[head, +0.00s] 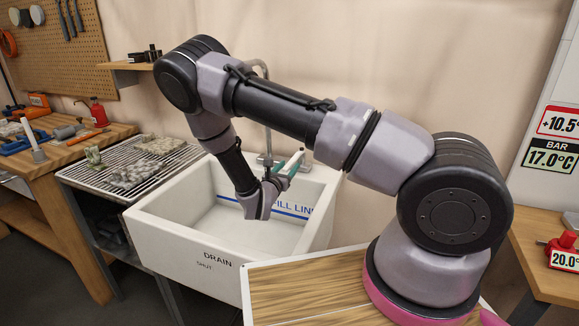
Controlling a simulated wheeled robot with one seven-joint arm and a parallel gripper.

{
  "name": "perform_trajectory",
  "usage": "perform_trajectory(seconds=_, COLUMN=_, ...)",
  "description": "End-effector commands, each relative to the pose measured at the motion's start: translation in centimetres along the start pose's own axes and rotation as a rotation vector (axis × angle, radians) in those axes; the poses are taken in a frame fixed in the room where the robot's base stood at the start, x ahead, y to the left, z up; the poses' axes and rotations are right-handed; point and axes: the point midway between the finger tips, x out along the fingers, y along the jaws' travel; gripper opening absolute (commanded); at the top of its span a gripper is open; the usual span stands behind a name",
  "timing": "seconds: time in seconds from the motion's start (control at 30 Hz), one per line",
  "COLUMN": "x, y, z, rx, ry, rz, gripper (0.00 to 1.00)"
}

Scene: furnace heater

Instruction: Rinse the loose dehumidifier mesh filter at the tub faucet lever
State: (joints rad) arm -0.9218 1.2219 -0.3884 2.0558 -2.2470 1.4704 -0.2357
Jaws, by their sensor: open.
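The white tub (183,238) stands in the middle, marked "DRAIN SHUT" on its front and with a blue fill line inside. The grey faucet (265,158) rises at its back wall, partly hidden behind my arm. My gripper (290,166) is over the back of the tub, near the faucet base. Pale and teal parts show there, and I cannot tell which belong to my gripper and which to a faucet lever. My gripper is open; I see nothing held in it. I cannot make out the mesh filter for certain.
A wire rack (178,163) left of the tub holds several rough grey-green lumps. A wooden bench (62,153) with tools and a red bottle (98,112) stands farther left. A wooden top (300,290) is at the front. A gauge panel (552,135) is at right.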

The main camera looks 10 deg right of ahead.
Motion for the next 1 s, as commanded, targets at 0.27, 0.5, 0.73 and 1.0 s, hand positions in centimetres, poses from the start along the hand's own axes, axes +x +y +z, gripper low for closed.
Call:
perform_trajectory(seconds=0.27, x=1.4, y=0.01, z=0.03, rx=0.001, ry=-0.001, rz=0.0, gripper=0.55)
perform_trajectory(seconds=0.5, x=1.38, y=0.01, z=0.03, rx=0.001, ry=0.0, rz=0.0, gripper=0.32)
perform_trajectory(seconds=0.73, x=1.36, y=0.02, z=0.04, rx=0.001, ry=0.0, rz=0.0, gripper=0.0)
perform_trajectory(seconds=1.0, x=1.35, y=0.03, z=0.04, rx=0.001, ry=0.0, rz=0.0, gripper=0.0)
